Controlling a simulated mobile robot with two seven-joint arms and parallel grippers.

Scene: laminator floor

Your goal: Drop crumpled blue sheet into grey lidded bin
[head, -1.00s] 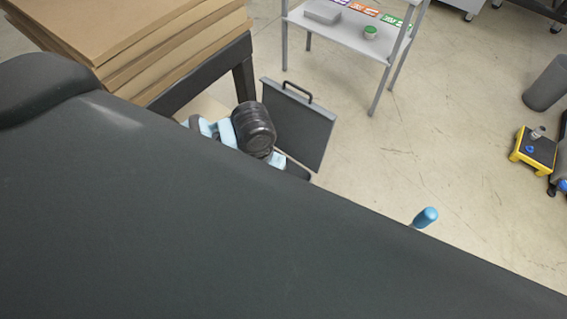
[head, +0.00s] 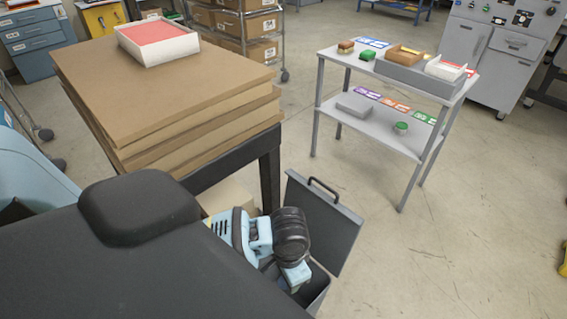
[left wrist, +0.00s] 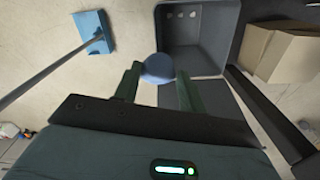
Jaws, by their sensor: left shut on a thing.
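The grey bin (head: 318,290) is on the floor beside the dark pallet table, partly hidden by my left arm and body in the head view. Its lid (head: 325,225), with a black handle, stands open. My left gripper (left wrist: 157,77) is shut on the crumpled blue sheet (left wrist: 158,67), a small ball between the fingertips. The ball appears at the bin's near left edge in that view. The fingers are hidden in the head view. My right gripper is not in view.
Stacked brown boards (head: 170,95) carry a white tray of red sheets (head: 158,40) at left. A grey two-shelf table (head: 385,130) stands behind the bin. A cardboard box (left wrist: 285,52) and a blue long-handled pan (left wrist: 92,34) flank the bin. Floor to the right is clear.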

